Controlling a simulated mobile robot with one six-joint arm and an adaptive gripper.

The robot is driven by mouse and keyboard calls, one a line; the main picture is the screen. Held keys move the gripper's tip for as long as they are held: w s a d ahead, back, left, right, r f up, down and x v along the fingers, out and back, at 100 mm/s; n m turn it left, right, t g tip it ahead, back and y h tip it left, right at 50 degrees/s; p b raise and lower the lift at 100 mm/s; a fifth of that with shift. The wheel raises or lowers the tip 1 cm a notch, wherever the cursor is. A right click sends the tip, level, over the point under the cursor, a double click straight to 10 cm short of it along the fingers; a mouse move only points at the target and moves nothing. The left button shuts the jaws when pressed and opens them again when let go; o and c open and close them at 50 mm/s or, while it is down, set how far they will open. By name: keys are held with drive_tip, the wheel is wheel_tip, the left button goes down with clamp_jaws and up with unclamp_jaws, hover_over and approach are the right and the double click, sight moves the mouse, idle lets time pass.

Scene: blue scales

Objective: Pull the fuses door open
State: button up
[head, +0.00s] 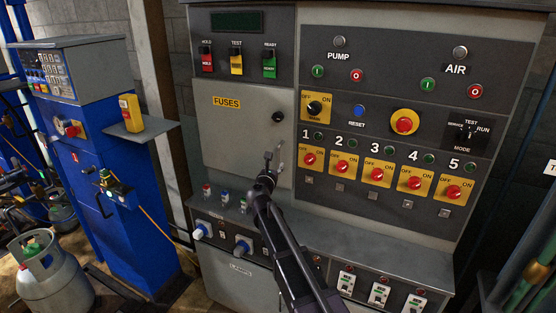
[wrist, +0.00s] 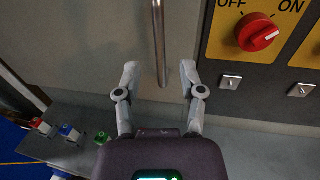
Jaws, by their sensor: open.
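The fuses door (head: 240,135) is a pale grey panel with a yellow FUSES label on the left part of the cabinet. It looks shut. A round black knob or lock sits near its right edge. A vertical metal bar handle (wrist: 159,40) shows in the wrist view, at the door's lower right. My gripper (head: 274,157) is in front of that corner. In the wrist view my gripper (wrist: 159,68) is open, with one finger on each side of the handle's lower end. Both fingers appear apart from the bar.
Switch panels with red and yellow knobs (head: 309,159) lie just right of the door. A ledge with small coloured connectors (head: 224,198) runs below it. A blue cabinet (head: 125,220) with a shelf and a gas cylinder (head: 55,280) stand at left.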

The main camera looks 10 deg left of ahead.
sight(278, 159)
drive_tip(key=shift+w+d, duration=0.25)
drive_tip(key=shift+w, duration=1.15)
drive_tip(key=shift+w+d, duration=0.2)
drive_tip(key=shift+w, duration=1.15)
clamp_jaws()
